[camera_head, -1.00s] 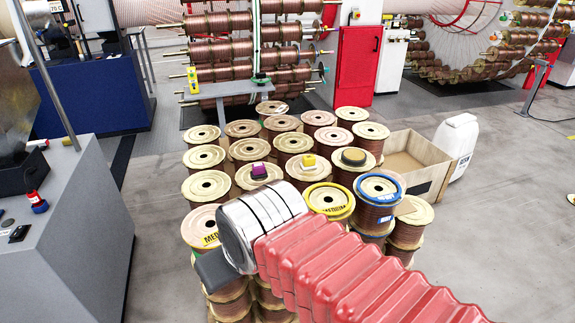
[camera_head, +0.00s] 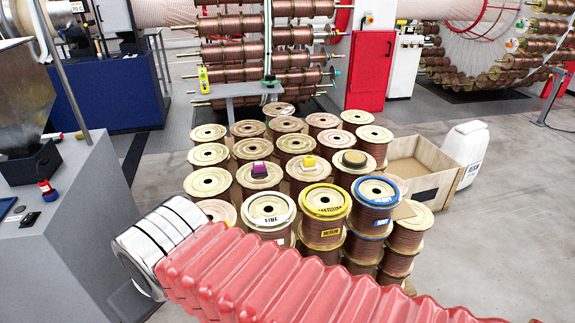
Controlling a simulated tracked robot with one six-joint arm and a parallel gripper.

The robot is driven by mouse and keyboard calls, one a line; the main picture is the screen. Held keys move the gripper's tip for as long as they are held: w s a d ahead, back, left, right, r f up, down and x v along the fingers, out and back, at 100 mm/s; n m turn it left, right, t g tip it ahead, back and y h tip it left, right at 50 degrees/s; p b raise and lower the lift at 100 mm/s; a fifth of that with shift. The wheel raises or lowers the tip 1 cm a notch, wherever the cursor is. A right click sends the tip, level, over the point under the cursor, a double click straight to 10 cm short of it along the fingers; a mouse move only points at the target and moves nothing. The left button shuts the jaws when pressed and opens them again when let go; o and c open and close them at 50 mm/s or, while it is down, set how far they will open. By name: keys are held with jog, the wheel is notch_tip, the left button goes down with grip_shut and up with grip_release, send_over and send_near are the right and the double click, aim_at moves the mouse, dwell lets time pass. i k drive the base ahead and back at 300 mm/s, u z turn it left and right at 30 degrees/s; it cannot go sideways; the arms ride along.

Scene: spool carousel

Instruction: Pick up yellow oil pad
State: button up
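The yellow oil pad (camera_head: 309,161) appears as a small yellow block on top of a copper-wire spool in the middle of the spool group. A purple block (camera_head: 259,170) sits on the spool to its left, and a dark round disc (camera_head: 354,159) lies on the spool to its right. My gripper (camera_head: 130,300) is at the lower left, well apart from the yellow pad. Only a dark grey part shows beyond the silver wrist, and its fingers cannot be made out.
A grey cabinet (camera_head: 65,245) stands at the left, close to my gripper. Several stacked spools fill the middle. An open wooden crate (camera_head: 430,180) and a white canister (camera_head: 463,150) stand to their right. The floor at the right is clear.

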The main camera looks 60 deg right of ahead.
aim_at(308, 163)
jog(key=u, duration=0.75)
jog(key=k, duration=1.2)
jog(key=z, duration=1.7)
jog(key=i, duration=0.35)
jog(key=z, duration=0.05)
